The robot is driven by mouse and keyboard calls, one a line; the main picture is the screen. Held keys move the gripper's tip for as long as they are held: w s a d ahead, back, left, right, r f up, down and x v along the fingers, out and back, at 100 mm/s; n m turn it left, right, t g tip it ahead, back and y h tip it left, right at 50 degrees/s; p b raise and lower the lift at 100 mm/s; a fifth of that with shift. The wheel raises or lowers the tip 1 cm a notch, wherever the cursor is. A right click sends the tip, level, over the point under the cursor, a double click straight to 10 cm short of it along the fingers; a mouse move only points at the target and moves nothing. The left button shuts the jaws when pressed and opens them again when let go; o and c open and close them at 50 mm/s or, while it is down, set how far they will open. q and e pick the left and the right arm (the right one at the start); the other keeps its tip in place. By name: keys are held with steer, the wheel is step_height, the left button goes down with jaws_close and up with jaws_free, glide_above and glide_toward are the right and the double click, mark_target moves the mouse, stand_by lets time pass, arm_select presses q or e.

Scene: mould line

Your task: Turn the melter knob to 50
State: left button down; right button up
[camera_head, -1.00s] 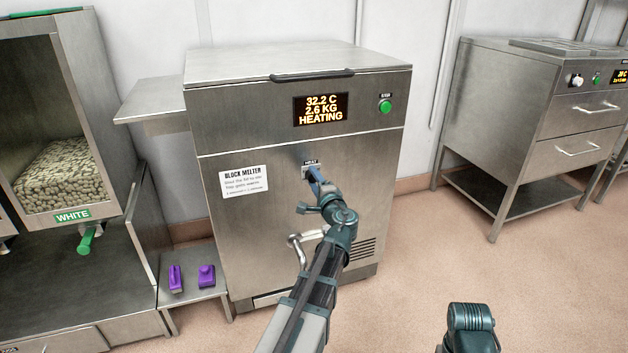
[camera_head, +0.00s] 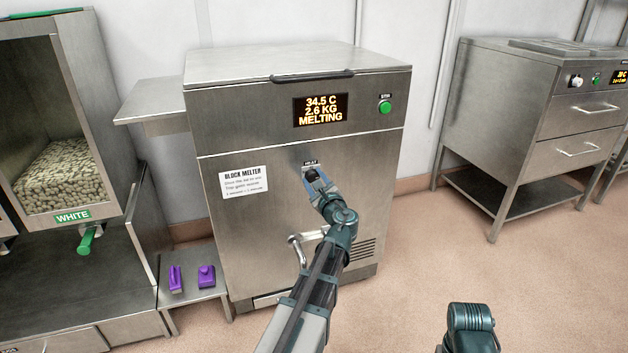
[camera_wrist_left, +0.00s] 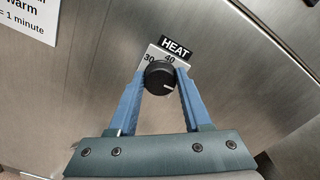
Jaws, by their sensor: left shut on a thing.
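The block melter (camera_head: 230,215) is a steel cabinet, and its display (camera_head: 320,110) reads 34.5 C, 2.6 KG, MELTING. Its black heat knob (camera_head: 311,173) sits on the front below a HEAT label and also shows in the left wrist view (camera_wrist_left: 159,76). There, 30 and 40 are legible on the plate; any further numbers are hidden behind a finger. The knob's white mark points right and slightly down in that view. My left gripper (camera_wrist_left: 160,88) has its blue fingers on both sides of the knob, shut on it. My right gripper is not visible.
A green stir button (camera_head: 385,106) is at the melter's upper right, and a tap with a metal lever (camera_head: 296,250) is lower down. A small side table (camera_head: 222,292) holds two purple items. A steel drawer unit (camera_head: 545,110) stands right, with clear floor between.

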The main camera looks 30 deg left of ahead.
arm_select(q)
steer(key=m, duration=0.6)
steer(key=shift+d, duration=0.1)
steer(key=shift+m, duration=0.4)
stand_by(0.3)
steer(key=shift+c, duration=1.7)
jaws_free()
steer(key=v, duration=1.3)
steer(key=shift+s+d, duration=0.2)
steer(key=shift+d, duration=0.1)
